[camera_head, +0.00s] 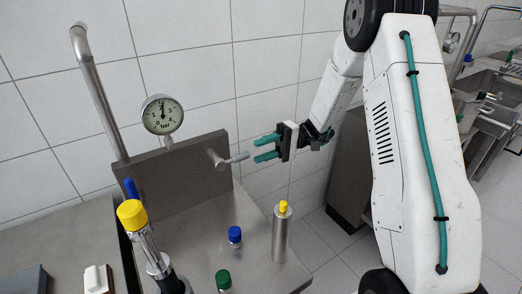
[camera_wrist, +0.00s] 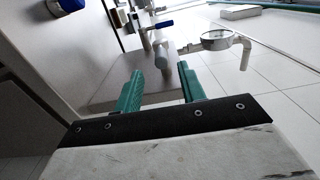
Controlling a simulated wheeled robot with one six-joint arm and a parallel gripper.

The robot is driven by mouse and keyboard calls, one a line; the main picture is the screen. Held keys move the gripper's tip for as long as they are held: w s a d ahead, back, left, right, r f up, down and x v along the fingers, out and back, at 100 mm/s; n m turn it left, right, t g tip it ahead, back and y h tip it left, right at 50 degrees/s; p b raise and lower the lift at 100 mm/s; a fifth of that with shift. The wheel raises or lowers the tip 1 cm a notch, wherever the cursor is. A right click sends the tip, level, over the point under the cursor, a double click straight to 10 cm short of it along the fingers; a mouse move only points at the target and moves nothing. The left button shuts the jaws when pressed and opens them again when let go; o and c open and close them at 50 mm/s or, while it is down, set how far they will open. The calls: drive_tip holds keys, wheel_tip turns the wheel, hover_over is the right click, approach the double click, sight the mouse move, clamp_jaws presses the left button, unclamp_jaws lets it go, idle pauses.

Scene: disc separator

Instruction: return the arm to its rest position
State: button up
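My gripper (camera_head: 259,147) shows near the middle of the camera_head view, at the end of my white arm. Its two teal fingers point left and are apart, with nothing between them in this view. The fingertips are a little to the right of a metal lever handle (camera_head: 238,158) on a grey upright panel (camera_head: 175,172). In the wrist view my gripper (camera_wrist: 160,72) also has its two teal fingers spread. A metal fitting (camera_wrist: 160,55) shows beyond the gap between them; I cannot tell how far it is.
A pressure gauge (camera_head: 162,115) stands above the panel. A steel cylinder with a yellow top (camera_head: 281,232) stands below my gripper at the steel bench's right edge. Blue (camera_head: 235,236) and green (camera_head: 223,279) knobs and a yellow-capped fitting (camera_head: 131,213) rise nearby. Tiled wall lies behind.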

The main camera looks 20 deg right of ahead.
drive_tip(key=s+a+r+g+h, duration=0.25)
drive_tip(key=s+r+h, duration=0.65)
drive_tip(key=s, duration=0.6)
drive_tip(key=s+d+r+m+t+h, duration=0.1)
drive_tip(key=s+d+t+h, duration=0.2)
drive_tip(key=s, duration=0.4)
drive_tip(key=s+d+r+m+t+h, duration=0.1)
drive_tip(key=s+d+r+t+h, duration=0.1)
drive_tip(key=s, duration=0.5)
drive_tip(key=d+t+h, duration=0.1)
drive_tip(key=t+h, duration=0.1)
drive_tip(key=h, duration=0.1)
drive_tip(key=shift+s+d+t+h, duration=0.15)
drive_tip(key=shift+d+t+h, duration=0.15)
drive_tip(key=shift+t+h, duration=0.1)
